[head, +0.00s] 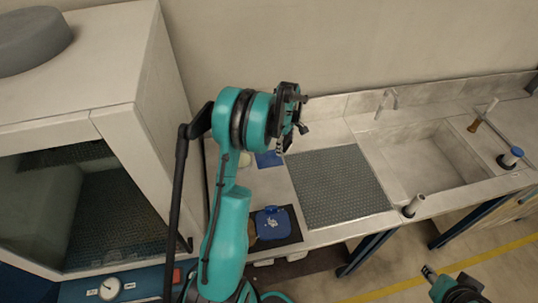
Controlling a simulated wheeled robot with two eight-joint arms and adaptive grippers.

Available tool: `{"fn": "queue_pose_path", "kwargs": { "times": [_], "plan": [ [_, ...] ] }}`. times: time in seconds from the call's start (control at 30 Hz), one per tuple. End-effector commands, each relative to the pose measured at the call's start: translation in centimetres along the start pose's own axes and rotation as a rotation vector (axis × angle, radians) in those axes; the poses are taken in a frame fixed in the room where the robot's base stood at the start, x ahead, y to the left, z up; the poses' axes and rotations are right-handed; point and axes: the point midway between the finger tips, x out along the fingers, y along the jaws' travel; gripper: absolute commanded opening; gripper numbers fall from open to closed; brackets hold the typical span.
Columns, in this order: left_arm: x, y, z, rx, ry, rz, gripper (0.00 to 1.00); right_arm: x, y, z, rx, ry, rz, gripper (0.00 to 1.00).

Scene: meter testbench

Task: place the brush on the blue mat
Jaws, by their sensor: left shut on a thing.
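My left gripper (299,112) is raised over the back of the bench, left of the sink. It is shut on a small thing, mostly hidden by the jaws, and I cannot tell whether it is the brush. A flat blue patch (269,159), perhaps the blue mat, lies on the bench below the gripper, partly hidden by my arm. The gripper is well above it.
A grey perforated mat (340,187) lies left of the sink (425,160) and its tap (385,101). A blue item (272,222) sits on a dark tray (290,238) at the front. A white cabinet (110,110) stands left. A brown-ended stick (475,124) leans at the sink's right.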

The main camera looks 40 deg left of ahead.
Motion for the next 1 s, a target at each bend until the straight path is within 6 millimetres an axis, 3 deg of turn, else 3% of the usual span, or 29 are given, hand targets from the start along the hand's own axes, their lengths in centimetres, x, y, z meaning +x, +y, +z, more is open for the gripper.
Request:
{"fn": "queue_pose_path", "kwargs": {
  "times": [0.1, 0.3, 0.47, 0.7, 1.0],
  "plan": [
    [1.9, -0.7, -2.9, -0.003, 0.000, 0.000, 0.17, 0.3, 0.0, 0.2, 0.000, 0.000, 0.000, 0.40],
    [3.6, -1.4, -5.7, 0.000, 0.000, 0.000, 0.17, 0.5, 0.0, 0.4, 0.000, 0.000, 0.000, 0.40],
    [4.3, -1.6, -6.3, 0.001, 0.000, 0.000, 0.17, 0.6, 0.0, 0.4, 0.000, 0.000, 0.000, 0.40],
    [7.5, -1.5, -6.2, 0.002, 0.000, 0.000, 0.17, 1.3, 0.0, 0.9, 0.000, 0.000, 0.000, 0.40],
    [7.7, -1.5, -6.2, 0.002, 0.000, 0.000, 0.17, 1.3, 0.0, 0.9, 0.000, 0.000, 0.000, 0.40]
  ]
}}
